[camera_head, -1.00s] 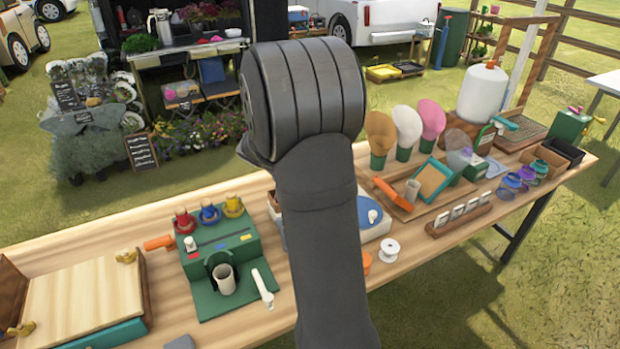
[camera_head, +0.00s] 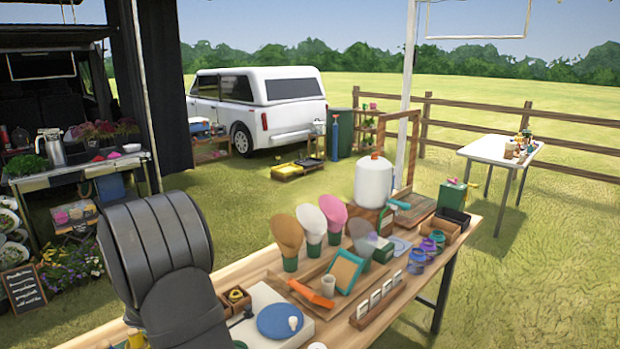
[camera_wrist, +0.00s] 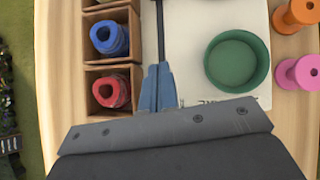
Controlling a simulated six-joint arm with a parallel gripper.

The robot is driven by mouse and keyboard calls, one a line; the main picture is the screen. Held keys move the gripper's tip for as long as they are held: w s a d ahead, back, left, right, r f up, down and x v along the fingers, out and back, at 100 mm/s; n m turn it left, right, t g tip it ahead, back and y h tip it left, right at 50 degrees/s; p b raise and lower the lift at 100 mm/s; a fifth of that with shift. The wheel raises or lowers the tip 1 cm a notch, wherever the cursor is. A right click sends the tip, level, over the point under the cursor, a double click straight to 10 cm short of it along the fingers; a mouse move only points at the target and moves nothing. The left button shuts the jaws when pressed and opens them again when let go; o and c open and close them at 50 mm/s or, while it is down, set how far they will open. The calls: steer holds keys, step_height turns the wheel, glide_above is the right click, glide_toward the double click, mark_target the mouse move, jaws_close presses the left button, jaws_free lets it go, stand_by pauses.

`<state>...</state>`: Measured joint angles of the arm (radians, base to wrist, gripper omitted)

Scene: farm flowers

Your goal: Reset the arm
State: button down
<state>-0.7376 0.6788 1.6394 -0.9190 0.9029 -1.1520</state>
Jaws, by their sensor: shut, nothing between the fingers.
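In the wrist view my gripper (camera_wrist: 158,88) points up the picture with its two blue-grey fingers together and nothing between them. It is over the gap between a wooden compartment box and a white board (camera_wrist: 205,20). My arm fills the lower left of the head view. My fingers are hidden there.
In the wrist view the box holds a blue roll (camera_wrist: 110,38) and a red roll (camera_wrist: 111,91). A green round dish (camera_wrist: 232,60) is on the board. Orange (camera_wrist: 296,14) and pink (camera_wrist: 298,73) spools stand right. A wooden tray (camera_head: 315,290) and white tank (camera_head: 373,183) occupy the bench.

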steer(key=shift+s+a, duration=1.1)
steer(key=shift+s, duration=0.05)
